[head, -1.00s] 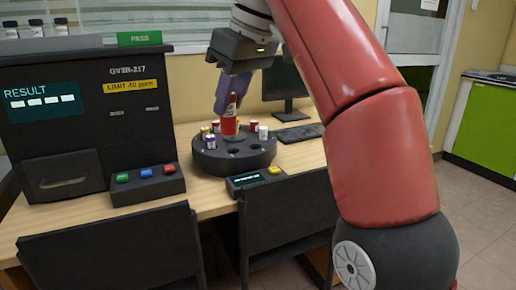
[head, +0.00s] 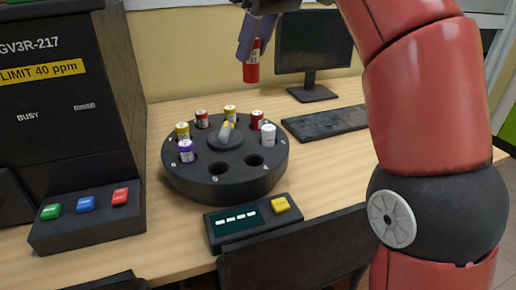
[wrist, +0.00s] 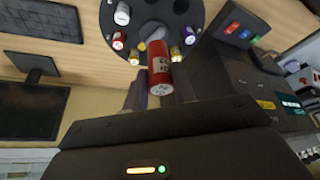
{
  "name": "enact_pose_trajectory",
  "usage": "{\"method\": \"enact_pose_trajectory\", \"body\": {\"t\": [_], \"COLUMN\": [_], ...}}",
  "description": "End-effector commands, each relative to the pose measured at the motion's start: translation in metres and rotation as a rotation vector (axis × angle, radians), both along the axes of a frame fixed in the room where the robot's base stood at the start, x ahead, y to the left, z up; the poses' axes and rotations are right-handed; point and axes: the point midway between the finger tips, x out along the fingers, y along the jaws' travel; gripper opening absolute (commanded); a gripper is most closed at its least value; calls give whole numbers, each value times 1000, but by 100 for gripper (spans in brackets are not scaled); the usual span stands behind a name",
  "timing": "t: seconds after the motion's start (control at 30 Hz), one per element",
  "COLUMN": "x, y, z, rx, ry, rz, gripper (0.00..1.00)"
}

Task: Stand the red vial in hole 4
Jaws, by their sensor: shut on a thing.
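The red vial (head: 252,62) with a pale label is in my gripper (head: 257,35), held upright in the air above and behind the dark round carousel (head: 225,190). In the wrist view the red vial (wrist: 160,72) sits between the fingers of my gripper (wrist: 160,88), which are shut on it. The carousel's front has two empty holes. The one by the mark 4 is the right-hand one, hole 4 (head: 254,160); the other, by the mark 5, is hole 5 (head: 219,168).
Vials with purple (head: 186,151), white (head: 269,135), red and yellow caps stand in the other holes, around a central knob (head: 228,131). A small display box (head: 240,225) is in front, a keyboard (head: 325,122) and monitor (head: 315,40) behind, an analyser (head: 70,100) left.

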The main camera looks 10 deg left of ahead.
Motion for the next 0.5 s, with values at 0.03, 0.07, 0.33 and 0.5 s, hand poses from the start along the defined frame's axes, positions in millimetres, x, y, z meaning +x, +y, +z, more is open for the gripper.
{"method": "enact_pose_trajectory", "body": {"t": [0.03, 0.07, 0.33, 0.5], "x": [-1, -1, -2, -1], "y": [-1, -1, -3, -2], "z": [-4, -8, -57, -107], "rx": [-2, -3, -2, -2], "ry": [1, 2, 3, 3], "rz": [-1, -1, -5, -2], "gripper": [1, 1, 1, 1]}}
